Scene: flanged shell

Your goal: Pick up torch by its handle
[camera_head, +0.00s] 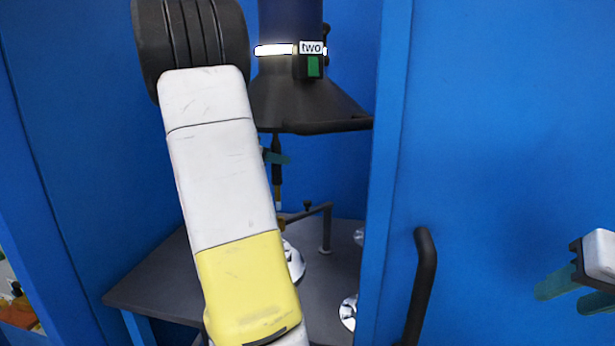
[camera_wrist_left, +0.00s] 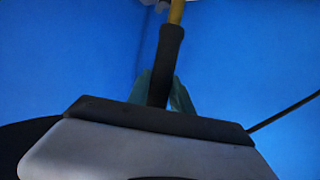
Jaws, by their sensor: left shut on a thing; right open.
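The torch (camera_head: 277,174) hangs upright in the blue booth, with a black handle and a yellow section below it. In the left wrist view the torch's black handle (camera_wrist_left: 170,48) runs between the teal fingers, with yellow at its far end. My left gripper (camera_head: 275,157) is shut on the handle; my white and yellow arm covers most of the gripper in the head view. My right gripper (camera_head: 570,290) is open and empty at the right edge, in front of the blue panel.
A dark table (camera_head: 160,282) stands inside the booth with shiny metal domes (camera_head: 294,262) and a bent bracket (camera_head: 318,211). A dark hood labelled "two" (camera_head: 305,98) hangs above. A blue panel (camera_head: 490,130) with a black handle (camera_head: 422,285) fills the right side.

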